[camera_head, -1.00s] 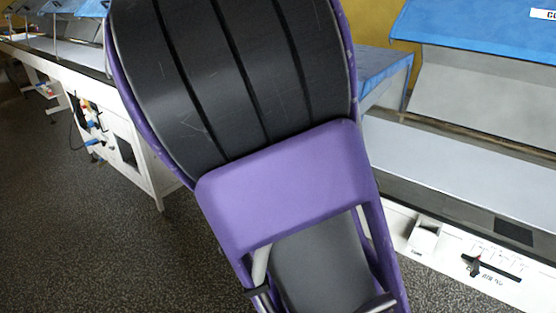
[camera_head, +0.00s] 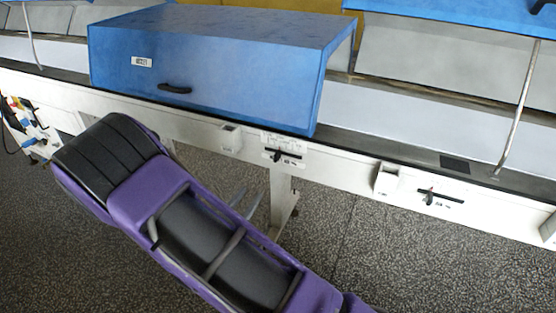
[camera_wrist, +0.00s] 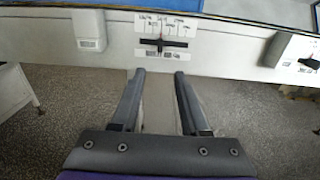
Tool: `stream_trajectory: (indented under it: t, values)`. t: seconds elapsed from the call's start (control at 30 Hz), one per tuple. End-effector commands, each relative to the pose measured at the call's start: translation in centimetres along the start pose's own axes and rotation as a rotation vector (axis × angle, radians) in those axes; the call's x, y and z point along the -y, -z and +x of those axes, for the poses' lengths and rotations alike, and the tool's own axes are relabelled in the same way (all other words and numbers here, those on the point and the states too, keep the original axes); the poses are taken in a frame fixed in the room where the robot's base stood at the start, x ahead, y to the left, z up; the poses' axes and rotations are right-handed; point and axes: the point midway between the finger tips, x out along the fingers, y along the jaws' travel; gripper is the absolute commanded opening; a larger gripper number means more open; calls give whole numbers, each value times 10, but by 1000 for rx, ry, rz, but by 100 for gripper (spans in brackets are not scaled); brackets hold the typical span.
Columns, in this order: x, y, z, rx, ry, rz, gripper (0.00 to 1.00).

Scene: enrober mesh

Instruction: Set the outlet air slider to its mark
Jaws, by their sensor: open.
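A slider with a dark knob (camera_head: 278,155) sits on the white front rail below the blue hood. The same slider appears to be the one in the wrist view (camera_wrist: 160,43), a dark cross-shaped knob on a horizontal slot with scale marks above. A second slider (camera_head: 430,197) sits further right on the rail. Labels are too small to read, so I cannot tell which is the outlet air slider. My gripper (camera_wrist: 160,72) is open and empty, its fingers short of the slider and pointing towards it. In the head view my gripper (camera_head: 249,197) is below and left of the slider.
The white rail (camera_head: 350,172) runs along the machine front. White boxes stick out beside the sliders, one left (camera_wrist: 89,31) and one right (camera_wrist: 288,49) in the wrist view. The blue hood (camera_head: 215,65) overhangs above. Speckled floor lies below.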

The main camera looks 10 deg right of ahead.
Motion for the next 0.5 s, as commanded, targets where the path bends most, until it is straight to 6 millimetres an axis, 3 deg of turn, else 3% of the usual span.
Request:
stream_trajectory:
  t: [0.5]
  values:
    - [2, -2, 108, 6, 5, -1, 45]
